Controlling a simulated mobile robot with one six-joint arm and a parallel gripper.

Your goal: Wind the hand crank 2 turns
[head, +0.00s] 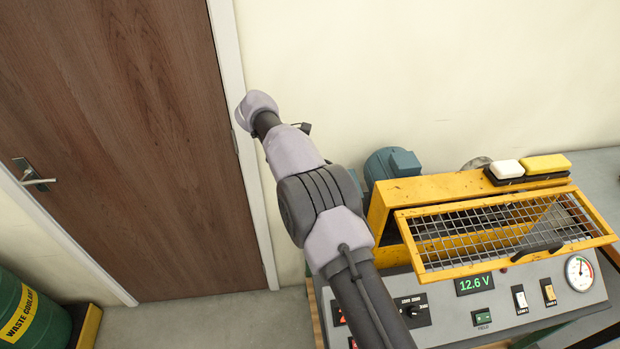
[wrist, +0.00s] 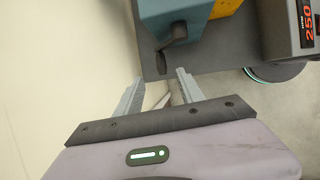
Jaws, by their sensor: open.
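In the wrist view my gripper (wrist: 159,74) is open, its two grey fingers apart. Just beyond the fingertips is a black lever-like part (wrist: 164,60) with a rounded dark end (wrist: 178,31), against a blue-teal housing (wrist: 160,14). It looks like the hand crank, but I cannot tell its full shape. The fingers do not visibly close on it. A thin pale piece shows between the fingers, and I cannot tell what it is. In the head view my gripper does not show; no crank can be made out there.
In the head view a grey panel (head: 455,318) carries a 12.6 V display, switches and a gauge (head: 579,272). A yellow mesh guard (head: 505,235) stands above it, with blue motors (head: 390,165) behind. A brown door (head: 120,140) and green drum (head: 30,318) are at left.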

